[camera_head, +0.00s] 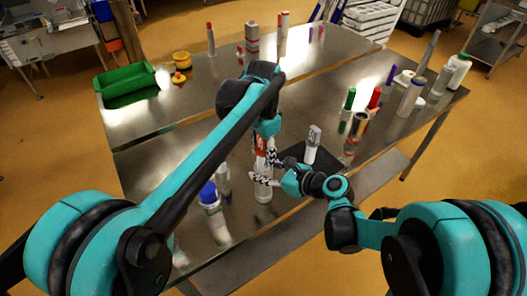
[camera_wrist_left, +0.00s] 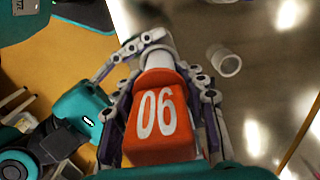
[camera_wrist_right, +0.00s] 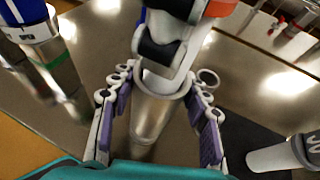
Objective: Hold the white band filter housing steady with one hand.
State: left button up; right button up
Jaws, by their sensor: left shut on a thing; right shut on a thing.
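The filter housing, a clear grey cylinder with a white top (camera_head: 263,190), stands on the steel table in the head view. My right gripper (camera_head: 265,170) is shut around it; in the right wrist view the fingers flank the housing (camera_wrist_right: 150,122). My left gripper (camera_head: 262,150) is above, shut on an orange piece marked 06 (camera_wrist_left: 160,118), which also shows in the head view (camera_head: 260,146). A white cylindrical end (camera_wrist_left: 158,58) shows beyond the piece. In the right wrist view my left gripper hides the housing's top, so I cannot tell whether the two parts touch.
A blue-capped housing (camera_head: 210,194) stands to the left. Several coloured-cap cylinders stand farther right. A green bin (camera_head: 126,82) is at the back left.

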pick_arm(q)
jog(key=shift+f, duration=1.35)
jog(key=o, duration=1.3)
notch_tip(320, 180, up, 12)
jog(key=shift+f, duration=0.1)
pick_arm(e)
jog(key=o, duration=1.5)
jog(key=shift+d, duration=0.1)
